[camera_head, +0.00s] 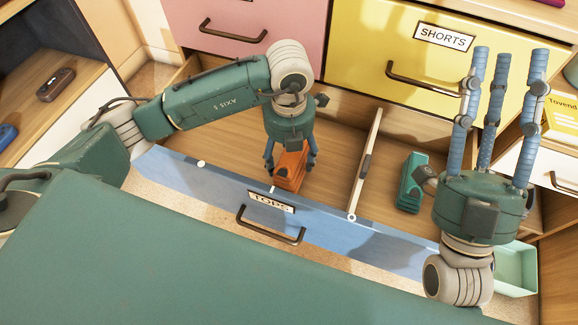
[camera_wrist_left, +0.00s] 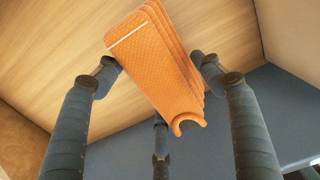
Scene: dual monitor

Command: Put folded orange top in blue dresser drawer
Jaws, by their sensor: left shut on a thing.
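The folded orange top (camera_head: 288,172) is upright in the left compartment of the open blue drawer (camera_head: 330,222), labelled TOPS. My left gripper (camera_head: 291,162) reaches down into the drawer from above, shut on the orange top. In the left wrist view the orange top (camera_wrist_left: 165,65) shows between the three fingers of my left gripper (camera_wrist_left: 160,80), with the drawer's wooden bottom behind it. I cannot tell whether the top touches the bottom. My right gripper (camera_head: 501,65) is open and empty, with its fingers pointing up, at the right.
A divider (camera_head: 364,165) splits the drawer. A teal folded item (camera_head: 412,182) stands in the part right of it. Behind are a closed pink drawer (camera_head: 250,50) and a closed yellow SHORTS drawer (camera_head: 430,80). A mint green bin (camera_head: 517,268) is at the lower right.

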